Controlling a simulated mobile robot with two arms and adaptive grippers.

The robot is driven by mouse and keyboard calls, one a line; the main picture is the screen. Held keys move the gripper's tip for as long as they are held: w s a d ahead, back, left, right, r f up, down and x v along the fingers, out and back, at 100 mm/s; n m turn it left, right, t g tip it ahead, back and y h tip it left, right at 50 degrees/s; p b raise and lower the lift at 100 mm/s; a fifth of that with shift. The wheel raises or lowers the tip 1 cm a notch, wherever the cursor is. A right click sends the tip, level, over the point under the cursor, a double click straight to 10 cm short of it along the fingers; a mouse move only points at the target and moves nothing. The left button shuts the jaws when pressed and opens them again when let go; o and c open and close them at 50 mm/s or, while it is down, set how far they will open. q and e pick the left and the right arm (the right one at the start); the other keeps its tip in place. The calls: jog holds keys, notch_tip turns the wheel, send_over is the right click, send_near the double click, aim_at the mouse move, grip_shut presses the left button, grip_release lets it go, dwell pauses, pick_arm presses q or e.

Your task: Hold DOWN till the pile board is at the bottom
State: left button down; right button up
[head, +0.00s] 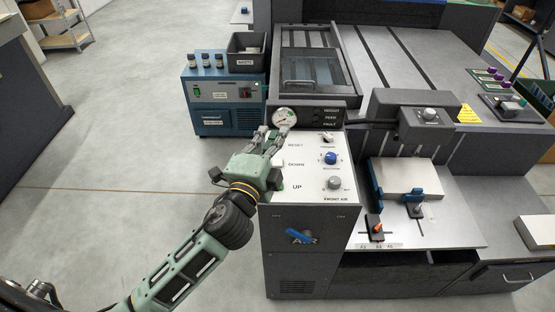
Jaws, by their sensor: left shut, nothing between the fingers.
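My left gripper (271,143) is shut and empty. It is at the left edge of the white control panel (336,160), beside the RESET and DOWN labels. The DOWN label (296,164) is readable, but the gripper hides much of the button column. I cannot tell whether a fingertip touches or presses the DOWN button. The UP label (297,187) is below. Right of the panel, a white paper stack (408,174) sits between blue guides above a grey board-like surface (452,231). I cannot tell whether this surface is the pile board, or its height. My right gripper is out of view.
A round gauge (284,117) stands just beyond the fingers. A blue cabinet (223,104) with small bottles and a black bin (247,52) is behind left. A blue handle (301,236) is on the panel's front face. The floor (110,140) at left is clear.

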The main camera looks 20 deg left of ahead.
pick_arm(q)
jog(key=w+d+r+m+h, duration=0.3)
jog(key=d+r+m+h, duration=0.55)
jog(key=m, duration=0.55)
jog(key=w+d+f+m+g+h, duration=0.2)
jog(key=d+f+m+g+h, duration=0.35)
jog(key=m, duration=0.85)
jog(key=w+a+f+m+g+y, duration=0.2)
jog(key=a+f+m+g+y, duration=0.1)
jog(key=a, duration=0.4)
jog(key=w+a+f+m+g+y, duration=0.3)
jog(key=a+f+m+y, duration=0.2)
jog(key=a+f, duration=0.1)
jog(key=shift+w+a+m+y, duration=0.15)
jog(key=shift+a+m+y, duration=0.2)
jog(key=shift+a, duration=0.3)
jog(key=shift+f, duration=0.1)
jog(key=shift+f, duration=0.15)
